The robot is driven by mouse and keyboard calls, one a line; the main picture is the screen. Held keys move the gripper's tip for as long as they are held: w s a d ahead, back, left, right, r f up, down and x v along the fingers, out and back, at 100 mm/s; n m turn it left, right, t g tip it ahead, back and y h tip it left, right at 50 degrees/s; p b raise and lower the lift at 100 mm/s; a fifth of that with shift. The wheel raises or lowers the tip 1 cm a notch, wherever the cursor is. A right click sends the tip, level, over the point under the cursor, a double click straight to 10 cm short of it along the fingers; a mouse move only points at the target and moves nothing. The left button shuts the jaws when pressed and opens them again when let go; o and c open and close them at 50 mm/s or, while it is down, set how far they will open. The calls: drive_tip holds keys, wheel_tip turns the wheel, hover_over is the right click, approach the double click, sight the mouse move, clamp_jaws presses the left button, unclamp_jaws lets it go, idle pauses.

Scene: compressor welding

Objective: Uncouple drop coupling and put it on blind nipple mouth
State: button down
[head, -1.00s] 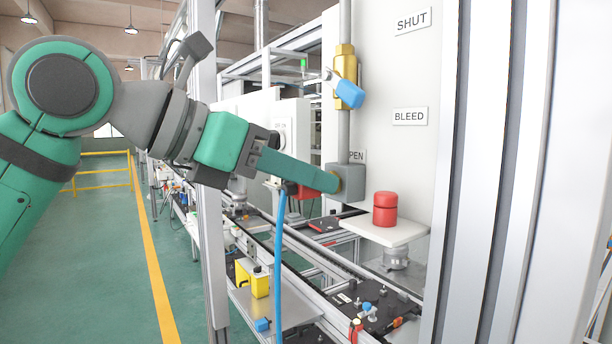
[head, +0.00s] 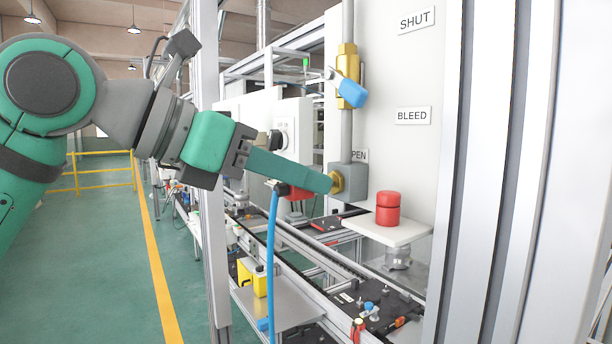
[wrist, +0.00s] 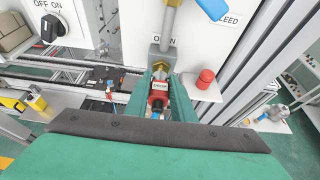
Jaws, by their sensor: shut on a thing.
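The red drop coupling (wrist: 158,90) is between my gripper's green fingers in the wrist view. Its red body also shows below the near finger in the head view (head: 300,193). A blue hose (head: 272,255) hangs down from its rear end. My gripper (head: 328,184) is shut on the coupling. A brass fitting (head: 337,182) on a grey block (head: 350,177) shows just beyond the fingertips. I cannot make out the blind nipple with certainty.
A brass valve (head: 346,62) with a blue lever (head: 351,93) sits on the pipe above the block. A red cylinder (head: 388,208) stands on a white shelf (head: 390,232) to the right. A silver upright (head: 205,150) stands left of the gripper. Conveyor rails run below.

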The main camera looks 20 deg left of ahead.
drive_tip(key=shift+s+a, duration=0.55)
drive_tip(key=shift+s, duration=0.15)
drive_tip(key=shift+s+a, duration=0.5)
drive_tip(key=shift+s, duration=0.2)
drive_tip(key=c, duration=2)
unclamp_jaws()
drive_tip(key=shift+c, duration=0.2)
clamp_jaws()
drive_tip(key=shift+w+a, duration=0.1)
